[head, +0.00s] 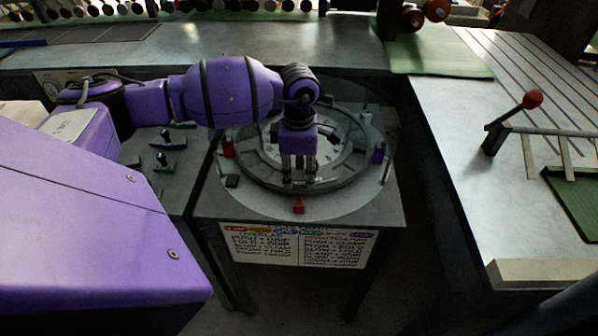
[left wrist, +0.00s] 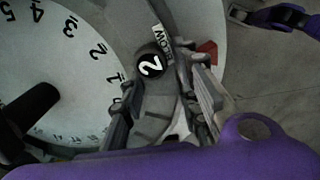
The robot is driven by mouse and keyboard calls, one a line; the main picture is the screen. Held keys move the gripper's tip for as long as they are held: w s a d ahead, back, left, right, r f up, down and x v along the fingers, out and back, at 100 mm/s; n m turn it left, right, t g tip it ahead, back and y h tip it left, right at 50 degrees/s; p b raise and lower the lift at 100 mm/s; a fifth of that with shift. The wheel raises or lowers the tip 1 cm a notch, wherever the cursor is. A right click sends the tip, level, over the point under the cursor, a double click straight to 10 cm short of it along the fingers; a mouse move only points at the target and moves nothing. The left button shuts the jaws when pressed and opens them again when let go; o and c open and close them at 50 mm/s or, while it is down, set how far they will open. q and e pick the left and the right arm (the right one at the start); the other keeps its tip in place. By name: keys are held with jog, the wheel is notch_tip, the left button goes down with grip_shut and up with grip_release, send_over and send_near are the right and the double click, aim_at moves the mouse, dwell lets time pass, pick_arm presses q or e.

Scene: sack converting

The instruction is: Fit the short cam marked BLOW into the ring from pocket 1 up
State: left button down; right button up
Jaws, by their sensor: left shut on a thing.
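My left gripper (head: 299,178) points down at the front of the grey ring (head: 345,180). In the left wrist view its two fingers (left wrist: 160,78) are shut on the cam with the black round knob marked 2 (left wrist: 150,65). A white BLOW label (left wrist: 163,41) shows upside down just beyond the knob. The cam is at the ring; whether it is seated or just above a pocket cannot be told. The numbered white dial (left wrist: 65,75) lies inside the ring. A red pointer (head: 299,206) stands in front of the ring.
Several dark and green T-handled pieces (head: 166,136) lie on the side table at left. A red block (head: 228,148), a black block (head: 232,181) and a purple block (head: 378,154) stand around the ring. A lettered placard (head: 297,245) hangs in front. A slotted bench is at right.

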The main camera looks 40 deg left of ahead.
pick_arm(q)
jog(key=c, duration=1.5)
grip_release()
jog(key=shift+s+d+f, duration=0.1)
jog(key=shift+s+f, duration=0.1)
jog(key=shift+f, duration=0.3)
jog(key=shift+s+f, duration=0.2)
jog(key=shift+f, duration=0.25)
jog(key=shift+o, duration=1.2)
jog(key=shift+w+f, duration=0.1)
jog(key=shift+w, duration=0.15)
jog(key=shift+r, duration=0.25)
